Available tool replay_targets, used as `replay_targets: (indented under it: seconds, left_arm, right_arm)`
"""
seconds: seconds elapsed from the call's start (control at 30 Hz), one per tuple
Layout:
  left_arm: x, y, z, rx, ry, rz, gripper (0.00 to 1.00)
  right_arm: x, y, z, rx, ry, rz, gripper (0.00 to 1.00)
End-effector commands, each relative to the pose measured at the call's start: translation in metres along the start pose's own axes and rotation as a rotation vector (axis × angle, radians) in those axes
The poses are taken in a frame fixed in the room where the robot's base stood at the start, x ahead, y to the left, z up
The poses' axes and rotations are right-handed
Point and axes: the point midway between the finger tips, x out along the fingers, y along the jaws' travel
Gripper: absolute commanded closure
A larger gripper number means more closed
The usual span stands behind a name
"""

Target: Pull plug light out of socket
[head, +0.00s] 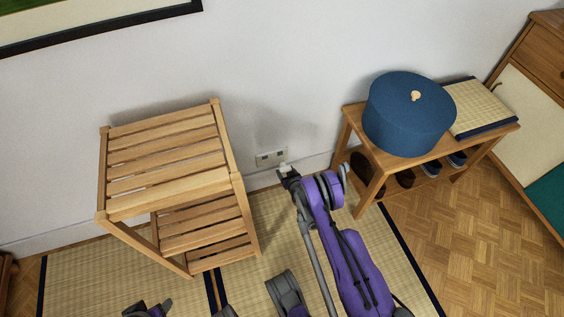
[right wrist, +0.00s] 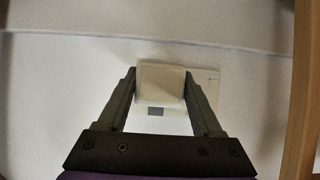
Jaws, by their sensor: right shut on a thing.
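The plug light (right wrist: 160,84) is a small cream-white block in the right wrist view. It sits between the two fingers of my right gripper (right wrist: 160,100), which is shut on it. In the head view my right gripper (head: 287,174) is at the wall, just below and right of the pale socket plate (head: 270,158). The socket plate also shows behind the plug light in the right wrist view (right wrist: 206,84). I cannot tell whether the plug light is still seated or slightly apart from it. My left gripper (head: 148,309) is partly cut off at the bottom edge; its jaws are unclear.
A slatted wooden shelf (head: 170,165) stands left of the socket. On the right, a wooden bench (head: 350,120) holds a round blue box (head: 408,115) and a woven mat (head: 480,106), with shoes below. The floor in front has tatami matting (head: 90,285).

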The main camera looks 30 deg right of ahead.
Motion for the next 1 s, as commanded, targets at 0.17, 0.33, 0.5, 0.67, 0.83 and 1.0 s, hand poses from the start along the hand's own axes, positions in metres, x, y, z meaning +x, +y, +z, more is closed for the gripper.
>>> replay_targets:
  seconds: [0.17, 0.33, 0.5, 0.67, 0.83, 1.0]
  left_arm:
    - [-0.001, 0.0, 0.0, 0.0, 0.0, 0.0, 0.5]
    - [-0.002, 0.0, 0.0, 0.0, 0.0, 0.0, 0.5]
    - [-0.003, 0.0, -0.001, 0.0, 0.0, 0.0, 0.5]
    - [-0.003, 0.0, -0.001, 0.0, 0.0, 0.0, 0.5]
    - [-0.004, 0.0, -0.001, 0.0, 0.0, 0.0, 0.5]
    - [-0.004, 0.0, -0.001, 0.0, 0.0, 0.0, 0.5]
  right_arm:
    - [-0.005, 0.0, 0.003, 0.0, 0.0, 0.0, 1.0]
    - [-0.009, 0.0, 0.006, 0.0, 0.0, 0.0, 1.0]
    - [-0.013, 0.0, 0.008, 0.0, 0.0, 0.0, 1.0]
    - [-0.018, 0.0, 0.011, 0.0, 0.0, 0.0, 1.0]
    - [-0.02, 0.0, 0.012, 0.0, 0.0, 0.0, 1.0]
    - [-0.02, 0.0, 0.012, 0.0, 0.0, 0.0, 1.0]
